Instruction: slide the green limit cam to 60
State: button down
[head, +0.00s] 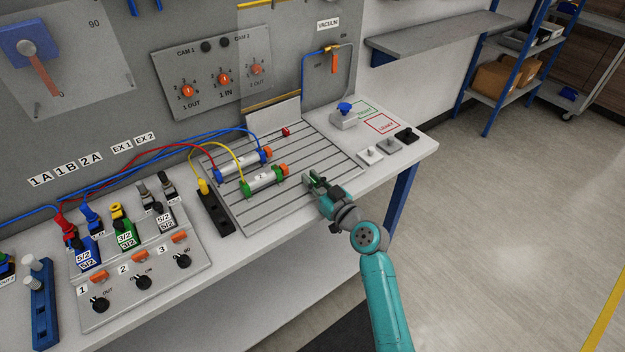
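My gripper (316,182) is low over the right front part of the slotted plate (310,150), to the right of the cylinder with green ends. A small green piece (319,179) shows at the gripper's fingertips. It may be the green limit cam, but it is too small and too covered to be sure. I cannot tell whether the fingers are shut on it or only around it. No scale or mark of 60 is readable here.
Two cylinders, one with blue ends (241,164) and one with green ends (264,181), lie left of my gripper. A small red block (286,131) sits at the plate's back. A black connector block (215,213) and valves stand left. Hoses arch behind.

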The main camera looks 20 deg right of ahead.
aim_at(323, 175)
jog(key=d, duration=0.1)
jog(key=w+d, duration=0.1)
jog(key=d, duration=0.1)
jog(key=shift+d, duration=0.15)
jog(key=c, duration=1.1)
grip_release()
jog(key=shift+d, duration=0.1)
jog(key=v, duration=1.2)
jog(key=shift+r, duration=0.1)
